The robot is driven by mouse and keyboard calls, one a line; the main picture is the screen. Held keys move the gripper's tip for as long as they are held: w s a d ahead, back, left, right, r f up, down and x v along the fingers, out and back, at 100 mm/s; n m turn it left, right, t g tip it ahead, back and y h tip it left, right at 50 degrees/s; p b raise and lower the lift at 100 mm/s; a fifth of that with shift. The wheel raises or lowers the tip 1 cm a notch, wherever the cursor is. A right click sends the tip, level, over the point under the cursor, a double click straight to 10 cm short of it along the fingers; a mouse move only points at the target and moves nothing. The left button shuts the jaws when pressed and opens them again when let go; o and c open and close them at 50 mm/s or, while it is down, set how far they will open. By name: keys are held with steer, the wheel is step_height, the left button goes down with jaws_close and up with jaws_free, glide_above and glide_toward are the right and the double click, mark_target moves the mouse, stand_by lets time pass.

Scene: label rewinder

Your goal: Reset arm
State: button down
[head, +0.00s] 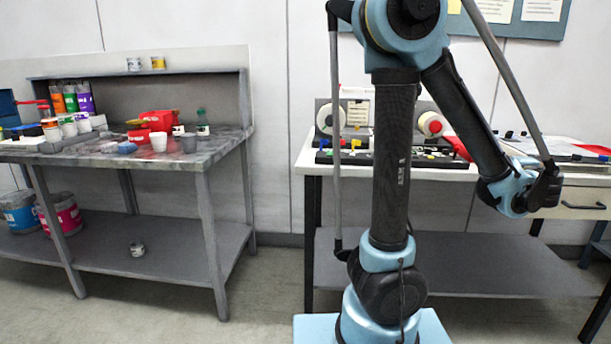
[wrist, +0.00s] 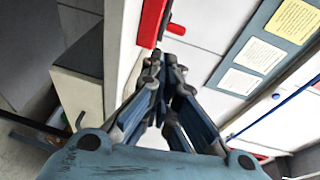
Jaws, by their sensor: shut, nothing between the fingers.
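My gripper (wrist: 158,65) shows in the wrist view with its two blue-grey fingers drawn together at the tips. Nothing shows between them. In the head view my arm stands upright in front of the white table, with its upper link sloping down to the right. My gripper cannot be made out in the head view. The label rewinder (head: 343,119), with a white reel at the left and another reel (head: 430,124) at the right, stands on the table and is partly hidden behind my arm.
The white table (head: 305,160) carries papers (head: 548,148) at the right. A grey workbench (head: 212,152) at the left holds paint pots and a red container (head: 158,120). In the wrist view a red object (wrist: 151,22) lies close to the fingertips, and a notice board (wrist: 240,55) is at right.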

steer(key=w+a+f+n+g+y, duration=0.1)
steer(key=w+a+f+n+y, duration=0.2)
steer(key=a, duration=0.5)
steer(key=w+a+f+n+g+y, duration=0.1)
steer(key=w+a+n+y, duration=0.2)
steer(key=w+a, duration=0.45)
steer(key=s+a+f+n+g+y, duration=0.1)
steer(key=a+f+n+g+y, duration=0.15)
steer(key=a, duration=0.55)
steer(key=s+a+f+n+g+y, duration=0.1)
steer(key=a+f+n, duration=0.15)
steer(key=a, duration=0.55)
steer(key=s+a+f+n+g, duration=0.3)
steer(key=s+a+f+n, duration=0.1)
steer(key=s+a, duration=0.25)
steer(key=s+a+f+n+g, duration=0.3)
steer(key=s+a+f, duration=0.25)
steer(key=a, duration=0.25)
steer(key=s+f+n+g+h, duration=0.2)
steer(key=s+n+h, duration=0.1)
steer(key=s, duration=0.4)
steer(key=shift+a+f+n, duration=0.15)
steer(key=shift+f+n, duration=0.05)
steer(key=shift+n, duration=0.3)
